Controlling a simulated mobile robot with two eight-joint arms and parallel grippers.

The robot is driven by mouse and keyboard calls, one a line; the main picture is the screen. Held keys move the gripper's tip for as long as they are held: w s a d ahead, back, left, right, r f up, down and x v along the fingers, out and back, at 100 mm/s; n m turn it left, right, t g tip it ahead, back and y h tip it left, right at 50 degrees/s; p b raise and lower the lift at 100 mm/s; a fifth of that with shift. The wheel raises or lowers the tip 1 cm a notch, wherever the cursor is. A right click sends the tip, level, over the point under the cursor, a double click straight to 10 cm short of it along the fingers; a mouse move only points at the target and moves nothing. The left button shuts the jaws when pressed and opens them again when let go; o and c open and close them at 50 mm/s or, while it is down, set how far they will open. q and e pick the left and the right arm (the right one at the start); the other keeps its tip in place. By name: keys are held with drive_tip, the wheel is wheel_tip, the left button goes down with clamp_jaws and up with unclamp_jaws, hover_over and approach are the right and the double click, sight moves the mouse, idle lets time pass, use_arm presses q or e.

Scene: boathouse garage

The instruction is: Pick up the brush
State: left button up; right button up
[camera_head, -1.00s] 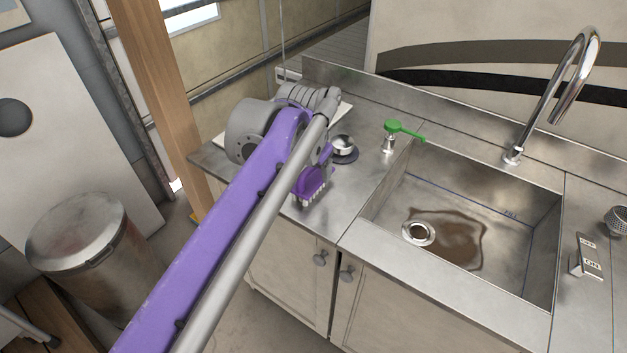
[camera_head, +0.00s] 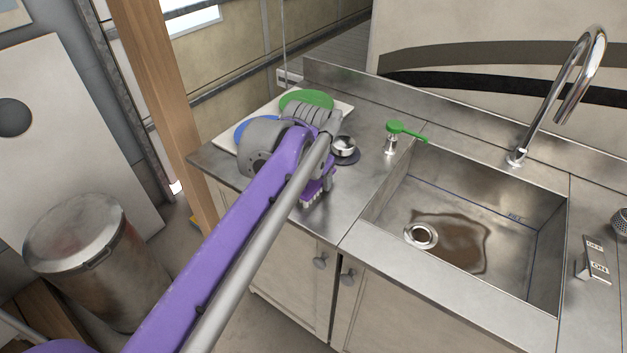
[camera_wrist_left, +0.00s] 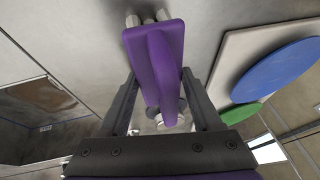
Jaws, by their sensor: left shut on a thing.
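The brush is purple with pale bristles and shows just past my forearm in the head view (camera_head: 317,192), near the counter's front edge. It is partly hidden by my arm. In the left wrist view the purple brush (camera_wrist_left: 160,50) sits between the two dark fingers, its bristles toward the top of the picture. My left gripper (camera_wrist_left: 161,82) is shut on it; in the head view the gripper (camera_head: 328,178) is mostly hidden behind my purple arm. I cannot tell whether the bristles touch the counter. My right gripper is not in view.
A white board (camera_head: 226,138) with a green disc (camera_head: 306,101) and a blue disc lies behind my wrist. A metal-topped dark round item (camera_head: 344,147) and a green-topped dispenser (camera_head: 393,135) stand right of it. The sink (camera_head: 515,228) with a tall faucet (camera_head: 572,85) is further right.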

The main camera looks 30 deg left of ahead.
use_arm(q)
wheel_tip(320, 180, up, 10)
drive_tip(key=shift+r+p, duration=0.1)
drive_tip(key=shift+p, duration=1.1)
drive_tip(key=o, duration=0.9)
drive_tip(key=c, duration=0.6)
drive_tip(key=shift+s, duration=0.1)
drive_tip(key=shift+c, duration=0.2)
